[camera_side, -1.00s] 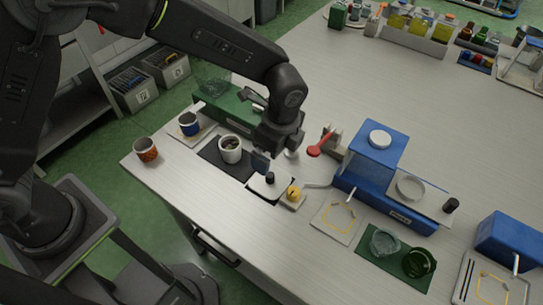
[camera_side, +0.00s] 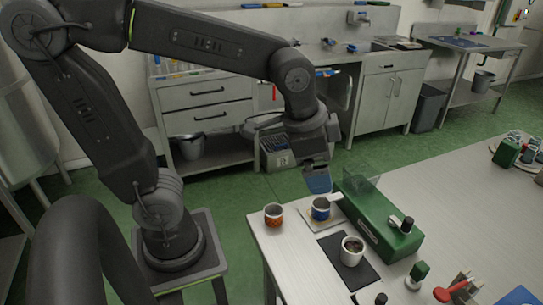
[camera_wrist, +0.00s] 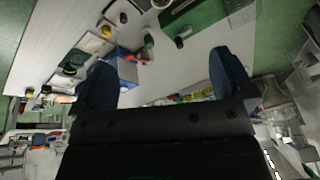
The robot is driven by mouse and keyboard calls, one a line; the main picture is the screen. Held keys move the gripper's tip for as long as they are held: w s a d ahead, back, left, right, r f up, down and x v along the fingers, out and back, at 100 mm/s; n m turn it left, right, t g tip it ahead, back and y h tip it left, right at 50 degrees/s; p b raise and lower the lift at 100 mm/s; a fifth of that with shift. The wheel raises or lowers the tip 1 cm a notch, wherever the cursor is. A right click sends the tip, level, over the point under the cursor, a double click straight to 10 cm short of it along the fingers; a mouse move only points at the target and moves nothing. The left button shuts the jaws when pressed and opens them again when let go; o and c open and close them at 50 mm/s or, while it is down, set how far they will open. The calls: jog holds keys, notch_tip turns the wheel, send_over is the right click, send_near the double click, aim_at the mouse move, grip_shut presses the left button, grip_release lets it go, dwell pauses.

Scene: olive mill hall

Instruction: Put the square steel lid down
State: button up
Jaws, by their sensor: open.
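The square steel lid is mostly cut off in the side view; a black knob (camera_side: 380,299) at the bottom edge looks like its knob. I cannot make the lid out for certain in the wrist view. My gripper (camera_side: 318,182) hangs empty in the side view, with blue fingertips, near the blue cup at the table's far corner and well apart from the knob. The wrist view shows its two fingers (camera_wrist: 163,78) spread wide with nothing between them.
A patterned orange cup (camera_side: 273,215), a blue cup (camera_side: 320,208) and a white cup (camera_side: 352,250) on a dark mat (camera_side: 362,275) stand near the table edge. A green device (camera_side: 385,225) stands behind them. A red-topped tool (camera_side: 450,290) is at the bottom right.

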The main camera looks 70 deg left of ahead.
jog(key=s+a+n+t, duration=0.1)
jog(key=s+a+n, duration=0.2)
jog(key=s+n, duration=0.2)
jog(key=shift+s+a+r+t, duration=0.15)
jog(key=shift+s+a+t, duration=0.25)
jog(key=shift+s, duration=0.75)
